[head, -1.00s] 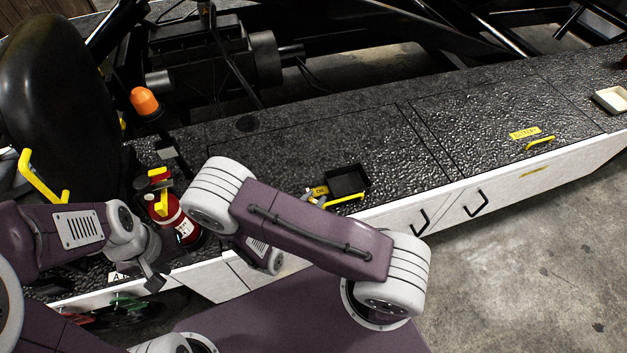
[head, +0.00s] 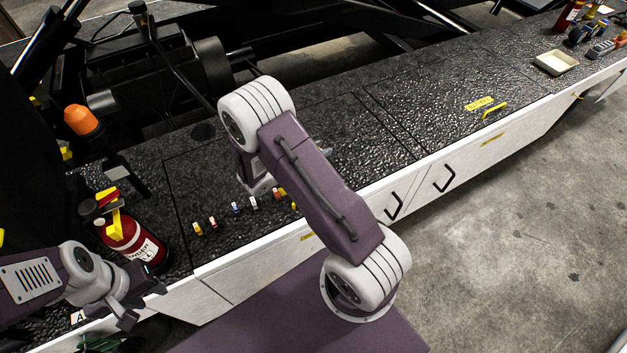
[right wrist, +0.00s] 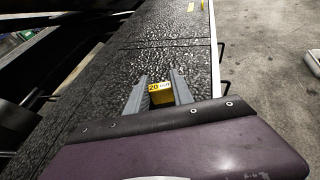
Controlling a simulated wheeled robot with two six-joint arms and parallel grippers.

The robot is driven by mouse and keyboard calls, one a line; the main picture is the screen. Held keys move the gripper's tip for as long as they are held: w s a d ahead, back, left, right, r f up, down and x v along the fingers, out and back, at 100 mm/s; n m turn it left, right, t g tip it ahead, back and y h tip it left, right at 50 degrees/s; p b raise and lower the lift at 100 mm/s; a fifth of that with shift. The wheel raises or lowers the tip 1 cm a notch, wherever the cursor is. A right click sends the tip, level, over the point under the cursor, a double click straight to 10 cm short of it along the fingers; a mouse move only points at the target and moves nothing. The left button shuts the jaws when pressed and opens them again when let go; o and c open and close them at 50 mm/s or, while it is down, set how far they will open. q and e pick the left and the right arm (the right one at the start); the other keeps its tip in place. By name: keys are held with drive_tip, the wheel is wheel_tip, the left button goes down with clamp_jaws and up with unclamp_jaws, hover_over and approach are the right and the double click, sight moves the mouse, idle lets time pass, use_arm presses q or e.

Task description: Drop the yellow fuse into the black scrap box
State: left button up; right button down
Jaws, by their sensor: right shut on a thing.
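A yellow fuse (right wrist: 161,95) marked 20 AMP sits between the fingers of my right gripper (right wrist: 159,83) in the right wrist view. The gripper is shut on it, above the black textured deck. In the head view my right forearm hides the right gripper's fingers and the fuse. The black scrap box shows in neither current view. In the earlier head view it stood on the deck near the front edge, in an area my right arm now covers. My left gripper (head: 138,303) is at the lower left, its fingers apart and empty, near the fire extinguisher.
Several small coloured fuses, one of them yellow (head: 198,229), stand along the deck's front edge. A red fire extinguisher (head: 132,240) and an orange beacon (head: 82,120) are at left. A pale tray (head: 555,63) lies far right. The deck (head: 415,125) between is largely clear.

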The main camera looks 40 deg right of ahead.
wheel_tip(320, 180, down, 5)
drive_tip(key=b, duration=0.3)
drive_tip(key=c, duration=1)
unclamp_jaws()
drive_tip(key=v, duration=0.9)
drive_tip(key=shift+b, duration=0.4)
